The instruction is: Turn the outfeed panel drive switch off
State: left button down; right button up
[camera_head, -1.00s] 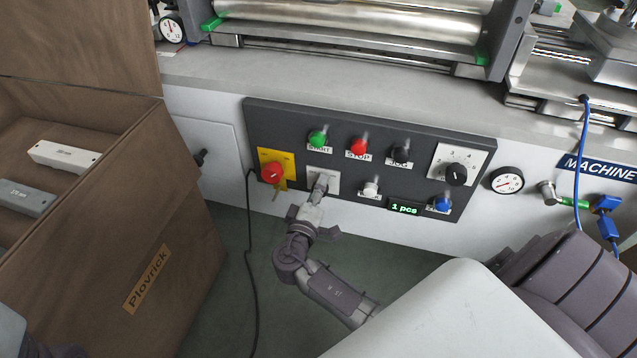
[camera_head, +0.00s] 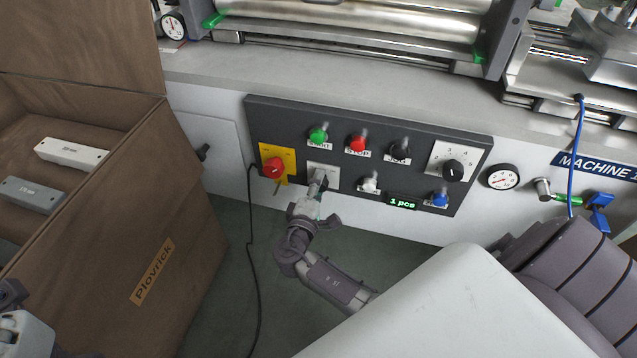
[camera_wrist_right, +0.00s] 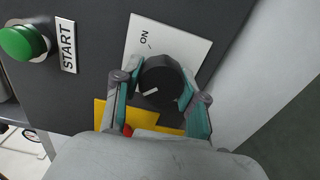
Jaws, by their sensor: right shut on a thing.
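The drive switch is a black rotary knob (camera_wrist_right: 165,72) on a white plate (camera_wrist_right: 195,45) marked ON in the right wrist view. A white mark on the knob shows on its lower-left side, pointing away from the ON label. In the head view the white plate (camera_head: 331,170) is on the dark control panel (camera_head: 375,128), right of the red emergency button. My right gripper (camera_head: 318,184) reaches it from below and is shut on the knob, one finger on each side. My left gripper (camera_head: 12,300) shows only partly at the lower-left edge; its jaws are unclear.
Close by are the red button (camera_head: 273,167) on yellow, the green START button (camera_head: 318,134), red STOP button (camera_head: 357,143) and a selector dial (camera_head: 453,171). A brown box (camera_head: 120,230) stands left. A black cable (camera_head: 250,250) hangs beside my right arm.

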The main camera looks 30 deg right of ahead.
jog(key=shift+f, duration=0.1)
jog(key=o, duration=1.1)
jog(key=shift+o, duration=0.2)
jog(key=v, duration=1.2)
